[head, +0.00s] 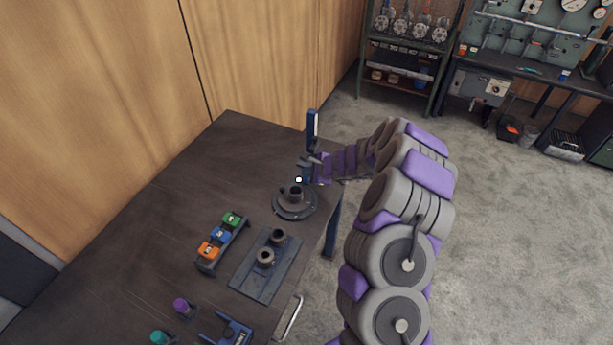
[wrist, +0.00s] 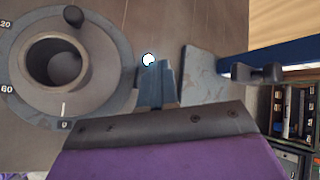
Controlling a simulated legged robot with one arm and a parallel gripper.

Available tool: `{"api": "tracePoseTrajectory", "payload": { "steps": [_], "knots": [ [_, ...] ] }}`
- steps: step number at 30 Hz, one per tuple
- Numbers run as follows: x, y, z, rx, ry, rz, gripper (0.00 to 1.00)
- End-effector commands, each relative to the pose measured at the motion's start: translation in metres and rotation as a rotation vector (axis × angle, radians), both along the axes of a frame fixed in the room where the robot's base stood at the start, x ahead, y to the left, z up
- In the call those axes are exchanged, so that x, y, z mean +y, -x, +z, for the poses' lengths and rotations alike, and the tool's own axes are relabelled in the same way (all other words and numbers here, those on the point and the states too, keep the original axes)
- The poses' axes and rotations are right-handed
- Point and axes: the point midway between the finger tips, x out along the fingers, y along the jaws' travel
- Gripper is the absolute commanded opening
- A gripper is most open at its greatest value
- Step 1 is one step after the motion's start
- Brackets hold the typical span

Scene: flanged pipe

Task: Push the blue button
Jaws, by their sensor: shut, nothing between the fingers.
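The blue button (head: 220,234) is the middle one on a dark button block (head: 206,266) on the table, between a green button (head: 231,219) and an orange button (head: 208,250). My gripper (head: 301,171) is well away from it, to the upper right in the head view, just beyond the flanged pipe (head: 294,203). In the wrist view the gripper's fingers (wrist: 156,78) are together and empty, beside the pipe's flange (wrist: 22,103). The blue button is not in the wrist view. A small white spot shows near the fingertips in both views.
A plate (head: 257,287) with two short round sockets lies between the pipe and the front of the table. A purple knob (head: 182,307) and a teal knob (head: 160,337) are nearer. A blue upright post (head: 313,128) stands by the gripper. The table's left part is clear.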

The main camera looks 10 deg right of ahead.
Motion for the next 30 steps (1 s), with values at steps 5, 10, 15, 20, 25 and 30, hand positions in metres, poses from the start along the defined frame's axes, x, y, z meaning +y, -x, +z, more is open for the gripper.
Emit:
{"api": "tracePoseTrajectory", "payload": {
  "steps": [5, 10, 15, 20, 25, 30],
  "knots": [
    [0.000, 0.000, 0.003, -0.001, 0.000, -0.001, 0.00],
    [0.000, 0.000, 0.018, -0.001, -0.001, -0.002, 0.00],
    [0.000, 0.000, 0.034, -0.002, 0.001, 0.000, 0.00],
    [0.000, 0.000, 0.048, -0.001, -0.001, -0.002, 0.00],
    [0.000, 0.000, 0.061, -0.002, 0.000, -0.001, 0.00],
    [0.000, 0.000, 0.060, -0.001, 0.000, -0.001, 0.00]
  ]
}}
